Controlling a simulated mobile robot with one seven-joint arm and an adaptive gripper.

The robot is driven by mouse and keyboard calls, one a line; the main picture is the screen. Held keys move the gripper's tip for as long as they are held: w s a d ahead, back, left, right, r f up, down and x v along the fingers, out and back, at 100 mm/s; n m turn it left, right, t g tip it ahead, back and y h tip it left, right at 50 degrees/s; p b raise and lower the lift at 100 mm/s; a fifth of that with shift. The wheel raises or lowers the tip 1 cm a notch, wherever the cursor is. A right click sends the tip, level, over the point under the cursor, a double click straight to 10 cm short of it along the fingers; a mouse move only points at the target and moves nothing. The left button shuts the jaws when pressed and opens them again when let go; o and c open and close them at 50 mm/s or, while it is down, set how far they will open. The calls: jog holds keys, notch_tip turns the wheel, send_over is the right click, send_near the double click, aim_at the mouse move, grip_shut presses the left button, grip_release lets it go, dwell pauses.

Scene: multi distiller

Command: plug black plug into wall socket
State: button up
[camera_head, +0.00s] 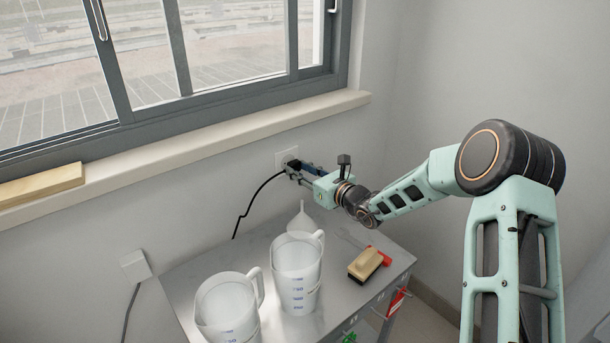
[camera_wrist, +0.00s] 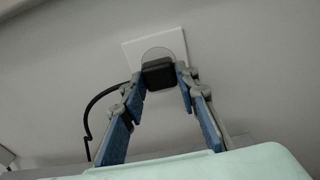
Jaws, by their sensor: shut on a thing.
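The black plug (camera_head: 293,165) is at the white wall socket (camera_head: 284,156) below the window sill. My gripper (camera_head: 297,168) is shut on the plug, its fingers on either side of it. In the wrist view, the plug (camera_wrist: 158,73) sits between my blue-padded fingertips (camera_wrist: 164,76), in front of the round recess of the socket plate (camera_wrist: 133,50). The plug covers the lower part of the recess. I cannot tell how deep the plug sits, as its front face is hidden. Its black cord (camera_head: 247,206) hangs down to the left along the wall.
A metal table (camera_head: 190,273) stands below, with two measuring jugs (camera_head: 297,270) (camera_head: 228,306), a white funnel (camera_head: 301,220) and a wooden brush (camera_head: 365,264). Another white wall plate (camera_head: 136,266) with a cord is left of the table. The window sill (camera_head: 220,143) juts out above the socket.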

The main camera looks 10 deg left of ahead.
jog(key=shift+w+a, duration=0.3)
jog(key=shift+w+a+b, duration=0.35)
jog(key=shift+a+b, duration=0.05)
jog(key=shift+b, duration=0.1)
dwell(2.5)
jog(key=o, duration=1.2)
jog(key=shift+c, duration=0.2)
jog(key=v, duration=1.2)
jog(key=shift+s, duration=0.1)
